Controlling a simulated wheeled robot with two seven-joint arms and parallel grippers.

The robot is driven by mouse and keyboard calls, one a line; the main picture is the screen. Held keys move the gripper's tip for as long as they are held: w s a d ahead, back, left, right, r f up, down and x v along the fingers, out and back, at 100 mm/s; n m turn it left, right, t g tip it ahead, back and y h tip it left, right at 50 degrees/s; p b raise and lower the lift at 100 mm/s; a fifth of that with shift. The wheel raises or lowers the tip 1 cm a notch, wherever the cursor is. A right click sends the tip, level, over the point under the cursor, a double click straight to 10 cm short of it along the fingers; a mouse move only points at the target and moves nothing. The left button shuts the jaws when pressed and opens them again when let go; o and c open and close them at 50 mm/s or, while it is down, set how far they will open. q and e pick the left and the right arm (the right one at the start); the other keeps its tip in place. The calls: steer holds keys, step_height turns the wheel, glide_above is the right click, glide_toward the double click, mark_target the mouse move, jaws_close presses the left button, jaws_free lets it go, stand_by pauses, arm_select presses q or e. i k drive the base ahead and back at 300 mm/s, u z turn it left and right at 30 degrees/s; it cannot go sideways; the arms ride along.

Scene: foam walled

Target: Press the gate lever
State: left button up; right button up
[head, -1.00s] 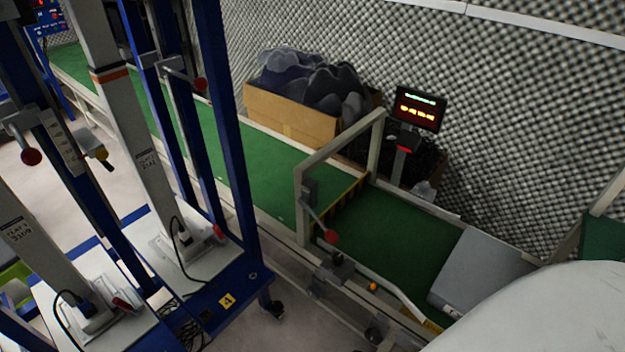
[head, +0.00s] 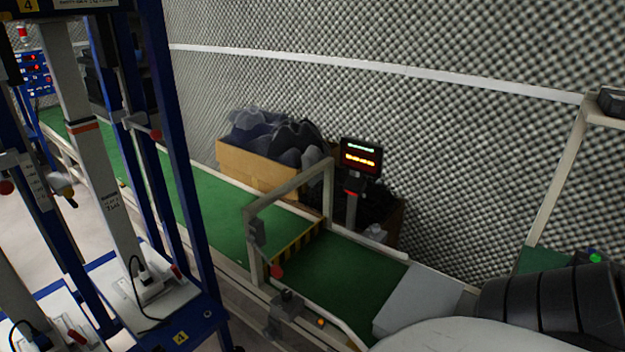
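The gate (head: 290,190) is a pale frame standing across a green conveyor, with a yellow-and-black striped edge (head: 298,245) below it. On its near post is a small grey box with a lever ending in a red ball (head: 276,271). The lever hangs down beside the near side of the belt. Neither gripper shows in the head view. A black ribbed part at the lower right looks like a piece of my own arm, with its gripper out of frame.
The green belt (head: 195,205) runs from far left to a grey plate (head: 420,298). A lit display (head: 360,157) stands behind the gate, beside a cardboard box (head: 255,170) of dark foam. A blue wheeled rack (head: 185,150) blocks the left. Foam walls close the back.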

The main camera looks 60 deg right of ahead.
mark_target(276, 271)
steer(key=k, duration=1)
steer(key=z, duration=1.1)
steer(key=k, duration=0.6)
steer(key=u, duration=0.7)
steer(key=i, duration=1.2)
steer(key=z, duration=0.7)
steer(key=i, duration=0.65)
steer(key=z, duration=0.7)
